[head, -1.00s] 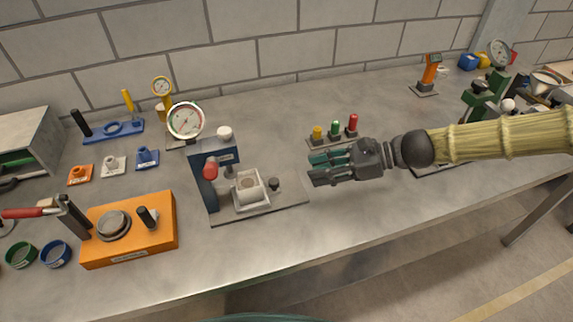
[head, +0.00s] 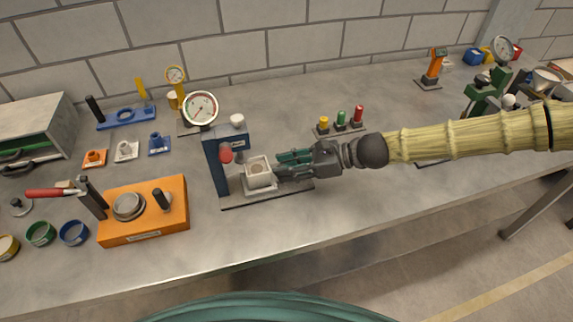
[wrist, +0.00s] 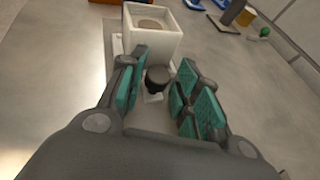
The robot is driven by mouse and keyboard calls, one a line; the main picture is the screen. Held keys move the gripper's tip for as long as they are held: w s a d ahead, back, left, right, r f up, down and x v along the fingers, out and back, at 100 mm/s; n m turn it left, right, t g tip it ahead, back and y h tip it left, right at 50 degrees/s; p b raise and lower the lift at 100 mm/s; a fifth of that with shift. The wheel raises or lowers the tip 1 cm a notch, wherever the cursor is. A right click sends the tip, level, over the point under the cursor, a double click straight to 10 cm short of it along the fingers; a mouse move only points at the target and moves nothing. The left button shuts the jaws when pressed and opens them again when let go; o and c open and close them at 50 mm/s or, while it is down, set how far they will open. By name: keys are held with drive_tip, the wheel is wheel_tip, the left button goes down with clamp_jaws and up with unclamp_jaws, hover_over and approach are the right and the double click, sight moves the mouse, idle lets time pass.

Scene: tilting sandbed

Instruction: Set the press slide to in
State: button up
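The slide's black knob (wrist: 157,77) sticks up on the right of the box, hidden by my fingers in the head view. My gripper (head: 280,165) is at the box's right side. In the wrist view my gripper (wrist: 162,82) is open, its teal-padded fingers on either side of the knob, with gaps visible.
An orange block (head: 145,215) with a round dish and black knob sits left of the press. Yellow, green and red buttons (head: 341,121) stand behind my gripper. The bench front (head: 330,215) is clear.

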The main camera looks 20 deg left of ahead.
sight(276, 179)
drive_tip(key=shift+s, duration=0.15)
drive_tip(key=shift+a, duration=0.1)
drive_tip(key=shift+c, duration=0.2)
clamp_jaws()
drive_tip(key=shift+s+a+b, duration=0.15)
drive_tip(key=shift+s+a, duration=0.35)
drive_tip(key=shift+a, duration=0.3)
drive_tip(key=shift+s+a+b, duration=0.15)
drive_tip(key=shift+s+a, duration=0.35)
drive_tip(key=shift+a, duration=0.25)
drive_tip(key=shift+o, duration=0.2)
unclamp_jaws()
drive_tip(key=shift+a, duration=0.1)
drive_tip(key=shift+w+d+r, duration=0.15)
drive_tip(key=shift+d+r, duration=0.05)
drive_tip(key=shift+d, duration=0.3)
drive_tip(key=v, duration=1.1)
